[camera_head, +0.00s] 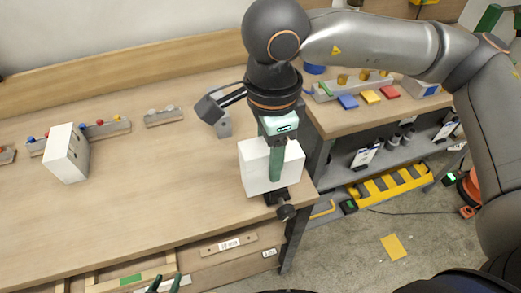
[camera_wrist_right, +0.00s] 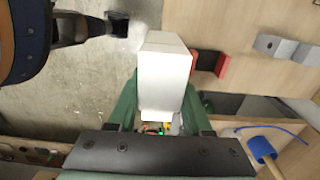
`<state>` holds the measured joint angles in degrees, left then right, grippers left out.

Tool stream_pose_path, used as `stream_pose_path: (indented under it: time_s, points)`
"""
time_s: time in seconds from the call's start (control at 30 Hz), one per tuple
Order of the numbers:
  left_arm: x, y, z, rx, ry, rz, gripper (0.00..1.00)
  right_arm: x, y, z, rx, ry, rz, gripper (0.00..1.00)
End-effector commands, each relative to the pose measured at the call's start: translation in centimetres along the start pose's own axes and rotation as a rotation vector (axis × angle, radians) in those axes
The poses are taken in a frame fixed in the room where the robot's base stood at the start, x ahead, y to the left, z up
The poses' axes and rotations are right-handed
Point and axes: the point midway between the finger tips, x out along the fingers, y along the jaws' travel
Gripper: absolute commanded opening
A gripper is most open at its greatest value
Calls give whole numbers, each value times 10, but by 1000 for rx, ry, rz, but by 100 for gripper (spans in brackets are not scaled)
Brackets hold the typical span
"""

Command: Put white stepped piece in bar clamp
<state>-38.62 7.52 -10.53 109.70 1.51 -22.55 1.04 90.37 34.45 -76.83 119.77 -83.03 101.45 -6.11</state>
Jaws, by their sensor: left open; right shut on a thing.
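The white stepped piece (camera_head: 256,168) is held by my right gripper (camera_head: 277,155) above the front right corner of the workbench. In the right wrist view, the white stepped piece (camera_wrist_right: 164,75) sits between the green fingers, with a narrower step at its lower end. My right gripper is shut on it. The dark bar clamp (camera_head: 275,197) is at the bench's front edge, just below the piece, with a round knob toward the front. The piece hides its upper part, so I cannot tell whether they touch. My left gripper (camera_head: 166,285) is open and empty at the bottom edge.
Another white block (camera_head: 66,153) with holes stands at the left of the bench. Small racks with coloured pegs (camera_head: 106,128) line the back. A side bench with coloured blocks (camera_head: 370,97) and shelves is at the right. The middle of the bench (camera_head: 150,180) is clear.

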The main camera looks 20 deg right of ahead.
Motion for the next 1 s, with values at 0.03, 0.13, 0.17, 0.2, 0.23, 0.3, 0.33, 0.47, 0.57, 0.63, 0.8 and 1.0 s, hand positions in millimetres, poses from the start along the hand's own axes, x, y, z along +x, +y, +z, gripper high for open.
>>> stream_pose_path:
  time_s: [0.03, 0.13, 0.17, 0.2, 0.23, 0.3, 0.33, 0.47, 0.57, 0.63, 0.8, 1.0]
  points:
    - [-2, 0, -2, 0, -2, 0, 50, 2, -7, -2, 11, 0, 3, 0]
    - [-7, 1, -4, -1, -5, 1, 50, 10, -28, -7, 13, 0, 5, 0]
    - [-8, 1, -5, -1, -5, 1, 50, 14, -36, -9, 13, 0, 4, 0]
    - [-10, 1, -6, -1, -6, 1, 50, 18, -46, -12, 12, 1, 4, 0]
    - [-11, 2, -7, -1, -7, 1, 50, 21, -53, -13, 12, 0, 4, 0]
    - [-14, 2, -10, -1, -7, 1, 50, 29, -70, -17, 11, 1, 3, 0]
    - [-15, 2, -11, -1, -7, 1, 50, 32, -76, -19, 10, 0, 4, 0]
    - [-18, 2, -14, -1, -7, 1, 50, 58, -99, -24, 6, 2, 4, 0]
    - [-19, 2, -16, -1, -7, 1, 50, 74, -112, -27, 7, 1, 3, 0]
    - [-20, 2, -16, -1, -7, 1, 50, 82, -119, -28, 5, 0, 1, 0]
    - [-20, 2, -17, -1, -7, 1, 50, 92, -126, -30, 3, 0, 1, 0]
    - [-26, 3, -23, -1, -8, 1, 50, 112, -130, -32, 3, 1, 4, 0]
